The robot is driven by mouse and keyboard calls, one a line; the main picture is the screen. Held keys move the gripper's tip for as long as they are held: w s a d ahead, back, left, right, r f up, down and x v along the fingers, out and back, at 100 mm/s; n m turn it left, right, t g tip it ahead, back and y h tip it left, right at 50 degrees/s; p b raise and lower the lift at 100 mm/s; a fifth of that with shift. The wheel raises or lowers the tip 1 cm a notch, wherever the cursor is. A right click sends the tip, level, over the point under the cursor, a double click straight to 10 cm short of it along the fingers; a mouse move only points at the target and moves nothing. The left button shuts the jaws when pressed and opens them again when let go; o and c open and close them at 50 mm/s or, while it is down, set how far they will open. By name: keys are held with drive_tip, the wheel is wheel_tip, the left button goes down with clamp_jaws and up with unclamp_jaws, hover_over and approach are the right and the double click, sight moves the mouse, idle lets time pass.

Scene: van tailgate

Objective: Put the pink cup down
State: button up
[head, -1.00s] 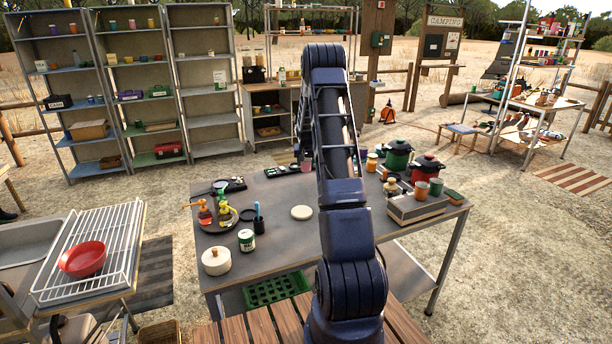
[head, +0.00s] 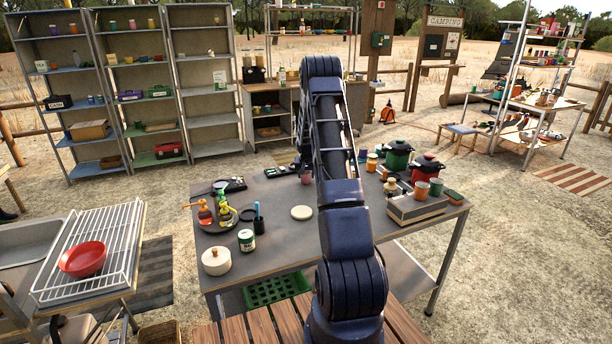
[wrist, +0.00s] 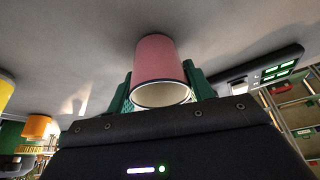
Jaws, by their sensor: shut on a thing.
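The pink cup (wrist: 160,70) is between the green fingers of my gripper (wrist: 160,95) in the wrist view. The fingers are shut on its two sides, and its open rim faces the camera. Its far end is close to the grey tabletop (wrist: 80,40); I cannot tell whether it touches. In the head view a small part of the pink cup (head: 306,180) shows at the far side of the table (head: 285,235), just left of my arm. My gripper is mostly hidden there behind the arm.
A black tray with green pads (wrist: 280,68) lies close by in the wrist view.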

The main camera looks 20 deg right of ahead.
drive_tip(key=o, duration=1)
drive_tip(key=s+a+r, duration=0.3)
drive_tip(key=s+r, duration=0.1)
drive_tip(key=r, duration=0.4)
drive_tip(key=s+a+r+n, duration=0.15)
drive_tip(key=s+r, duration=0.25)
drive_tip(key=r, duration=0.4)
drive_tip(key=s+a+r+m, duration=0.1)
drive_tip(key=s+a+r, duration=0.2)
drive_tip(key=s+r, duration=0.3)
drive_tip(key=s+a+r+n, duration=0.2)
drive_tip(key=s+a+r, duration=0.6)
drive_tip(key=s+r, duration=0.45)
drive_tip(key=s+a, duration=0.2)
drive_tip(key=s, duration=0.8)
drive_tip(key=s+a+n+y, duration=0.1)
drive_tip(key=s+a, duration=0.2)
drive_tip(key=s, duration=0.7)
drive_tip(key=s+a+r+n, duration=0.1)
drive_tip(key=s+a, duration=0.1)
drive_tip(key=s, duration=0.8)
drive_tip(key=shift+s+a+r+y, duration=0.1)
drive_tip(key=shift+s+a+y, duration=0.05)
drive_tip(key=shift+a+y, duration=0.25)
